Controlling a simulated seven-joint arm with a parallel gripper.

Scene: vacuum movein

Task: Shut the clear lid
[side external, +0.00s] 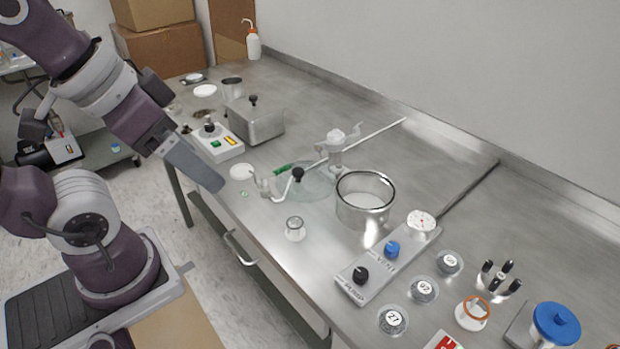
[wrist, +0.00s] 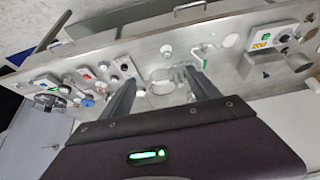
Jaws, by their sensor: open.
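The clear lid (side external: 318,187) is a transparent disc with a black knob, to the left of the steel pot (side external: 362,216) in the side view. Whether it lies flat on the bench or is tilted is hard to tell. The pot is uncovered at the top, and it also shows between my fingers in the wrist view (wrist: 161,101). My gripper (side external: 215,185) is above the bench's front edge, left of the lid and apart from it. In the wrist view my gripper (wrist: 160,77) has its two fingers spread with nothing between them.
A control panel (side external: 385,266) with knobs lies in front of the pot. A white clamp (side external: 337,142) and rod stand behind the lid. A steel box (side external: 255,122) and a switch box (side external: 216,143) are to the left. Numbered jars (side external: 393,320) are at the front right. The back right bench is clear.

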